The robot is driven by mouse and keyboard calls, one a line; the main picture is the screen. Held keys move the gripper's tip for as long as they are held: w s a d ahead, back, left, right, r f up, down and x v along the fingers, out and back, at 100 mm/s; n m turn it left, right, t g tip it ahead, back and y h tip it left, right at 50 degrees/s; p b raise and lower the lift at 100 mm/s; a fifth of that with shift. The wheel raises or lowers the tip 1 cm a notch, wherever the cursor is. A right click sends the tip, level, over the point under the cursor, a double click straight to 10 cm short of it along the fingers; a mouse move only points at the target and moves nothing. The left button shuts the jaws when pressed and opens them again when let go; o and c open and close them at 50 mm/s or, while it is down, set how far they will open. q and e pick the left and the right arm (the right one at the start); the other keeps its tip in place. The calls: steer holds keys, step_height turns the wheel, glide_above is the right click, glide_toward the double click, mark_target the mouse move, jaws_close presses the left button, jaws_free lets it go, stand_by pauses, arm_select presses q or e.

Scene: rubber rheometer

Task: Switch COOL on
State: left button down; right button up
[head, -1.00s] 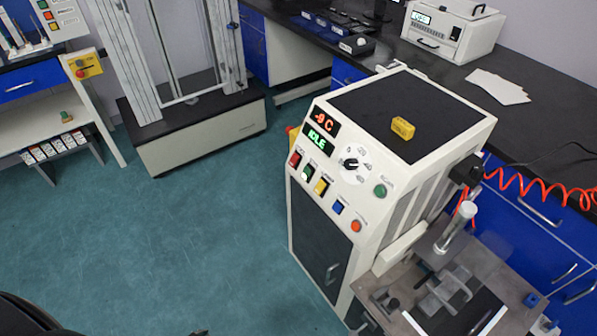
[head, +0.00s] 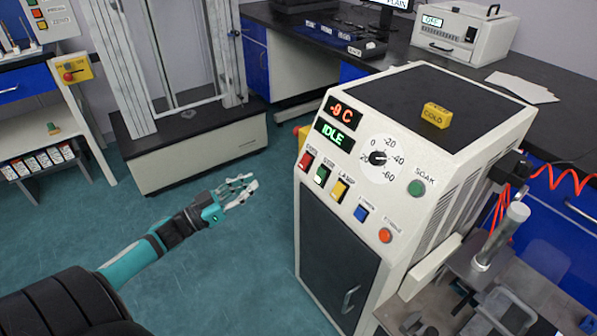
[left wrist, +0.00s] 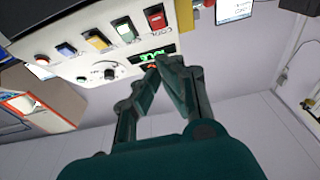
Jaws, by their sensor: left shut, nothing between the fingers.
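The white cabinet (head: 285,230) has a sloped panel with a red readout (head: 341,111) of about -8 C and a green readout (head: 334,134) saying IDLE. Below is a row of rocker switches: red (head: 305,160), green (head: 321,176), yellow (head: 339,190) and blue (head: 361,213). The left wrist view shows the red (left wrist: 155,17), green (left wrist: 125,30) and yellow (left wrist: 97,40) switches. My left gripper (head: 250,186) is shut and empty, left of the panel and apart from it. My right gripper is not in view.
A dial (head: 378,157), a green SOAK button (head: 416,188) and an orange button (head: 385,235) share the panel. A yellow COLD block (head: 436,115) sits on top. A tall frame machine (head: 200,150) stands behind. Floor left of the cabinet is free.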

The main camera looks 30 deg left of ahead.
arm_select(q)
glide_toward(307, 160)
step_height(307, 160, up, 4)
steer(key=w, duration=0.1)
steer(key=shift+w+d+f+b, duration=0.3)
steer(key=shift+w+f, duration=0.2)
steer(key=shift+w, duration=0.15)
steer(key=shift+w+d+f+b, duration=0.35)
steer(key=shift+w+f, duration=0.1)
steer(key=shift+w, duration=0.15)
steer(key=shift+w+d+f+b, duration=0.3)
steer(key=shift+w+f, duration=0.2)
steer(key=shift+w, duration=0.15)
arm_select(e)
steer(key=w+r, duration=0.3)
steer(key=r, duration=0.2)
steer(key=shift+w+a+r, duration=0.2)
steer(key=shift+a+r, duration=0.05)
arm_select(q)
steer(key=shift+w+f+t+b, duration=0.25)
steer(key=shift+t+b, duration=0.15)
steer(key=shift+b, duration=0.55)
steer(key=shift+d, duration=0.1)
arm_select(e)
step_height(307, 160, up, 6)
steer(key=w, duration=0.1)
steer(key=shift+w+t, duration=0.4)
arm_select(q)
steer(key=shift+s, duration=0.1)
